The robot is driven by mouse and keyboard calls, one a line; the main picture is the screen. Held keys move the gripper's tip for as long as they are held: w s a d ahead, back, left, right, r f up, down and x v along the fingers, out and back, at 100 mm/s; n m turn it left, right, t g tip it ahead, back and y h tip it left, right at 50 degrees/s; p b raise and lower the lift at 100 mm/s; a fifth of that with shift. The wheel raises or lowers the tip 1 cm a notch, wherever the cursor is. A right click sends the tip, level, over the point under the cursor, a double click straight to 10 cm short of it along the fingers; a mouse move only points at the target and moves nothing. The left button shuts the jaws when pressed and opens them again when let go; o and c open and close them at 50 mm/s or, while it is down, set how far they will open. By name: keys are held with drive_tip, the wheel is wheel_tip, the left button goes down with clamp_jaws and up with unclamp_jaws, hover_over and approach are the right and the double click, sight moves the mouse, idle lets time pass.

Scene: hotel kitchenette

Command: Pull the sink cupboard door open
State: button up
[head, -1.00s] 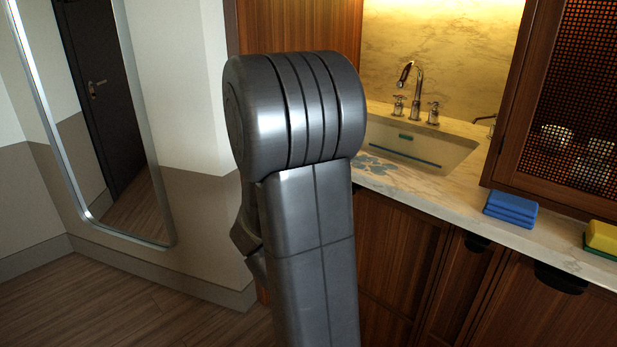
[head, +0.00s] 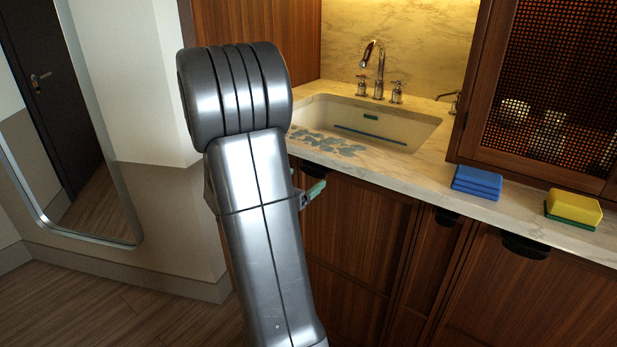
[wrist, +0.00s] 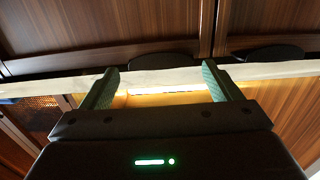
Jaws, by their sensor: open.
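The sink cupboard door (head: 352,232) is brown wood below the sink and looks shut. A black pull (head: 313,170) sits at its top edge, just under the counter, partly hidden by my arm. My gripper (head: 314,192) shows in the head view only as a green fingertip beside my arm, near this pull. In the wrist view, my gripper (wrist: 160,84) is open, with two green fingers apart and nothing between them. A black pull (wrist: 163,62) lies beyond the fingertips, between them in the picture; I see no contact.
The marble counter (head: 410,172) holds the sink (head: 400,128), a blue cloth stack (head: 477,182) and a yellow sponge (head: 573,207). More black pulls (head: 525,246) are on the fronts to the right. A mirror (head: 100,150) stands at the left; the floor (head: 110,300) there is clear.

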sight(312, 173)
drive_tip(key=shift+x, duration=1.75)
drive_tip(key=c, duration=1.2)
drive_tip(key=shift+o, duration=0.2)
drive_tip(key=shift+s, duration=0.1)
